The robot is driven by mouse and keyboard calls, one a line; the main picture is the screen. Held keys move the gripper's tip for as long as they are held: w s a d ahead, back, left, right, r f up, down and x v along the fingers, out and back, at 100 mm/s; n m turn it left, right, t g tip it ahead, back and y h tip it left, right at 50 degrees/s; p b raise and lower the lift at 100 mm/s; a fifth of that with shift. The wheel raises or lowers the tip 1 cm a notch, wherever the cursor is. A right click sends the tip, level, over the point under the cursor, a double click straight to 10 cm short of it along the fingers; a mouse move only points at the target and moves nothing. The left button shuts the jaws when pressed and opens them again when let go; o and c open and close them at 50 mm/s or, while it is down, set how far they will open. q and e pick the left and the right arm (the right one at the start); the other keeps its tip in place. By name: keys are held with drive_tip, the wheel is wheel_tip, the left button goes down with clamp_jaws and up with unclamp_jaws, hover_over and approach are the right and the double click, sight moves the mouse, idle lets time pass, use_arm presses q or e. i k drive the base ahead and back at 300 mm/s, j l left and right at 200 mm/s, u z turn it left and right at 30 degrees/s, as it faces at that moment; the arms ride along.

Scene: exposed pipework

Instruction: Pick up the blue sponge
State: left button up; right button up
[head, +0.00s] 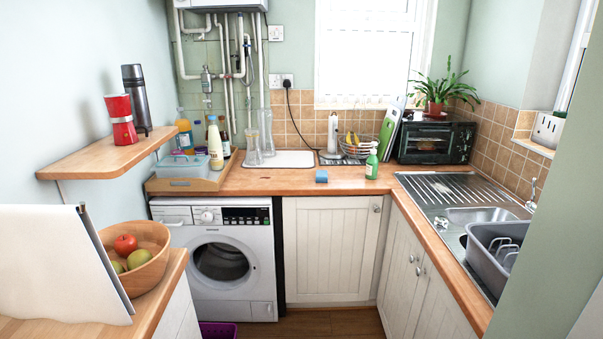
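The blue sponge (321,176) is a small block lying on the wooden countertop (285,184) along the back wall, near its front edge. It stands apart to the left of a green bottle (371,165) with a white label. Nothing covers the sponge in the head view. Neither of my grippers shows in the head view.
A washing machine (221,258) and white cupboards (333,250) stand under the counter. A sink (480,216) with a grey dish rack (495,255) is at right. A wooden bowl of fruit (150,262) is at front left. The floor (335,324) shows between the counters.

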sight(322, 175)
drive_tip(key=i+z, duration=0.1)
drive_tip(key=i, duration=0.7)
drive_tip(key=i+j+z, duration=0.15)
drive_tip(key=i, duration=0.65)
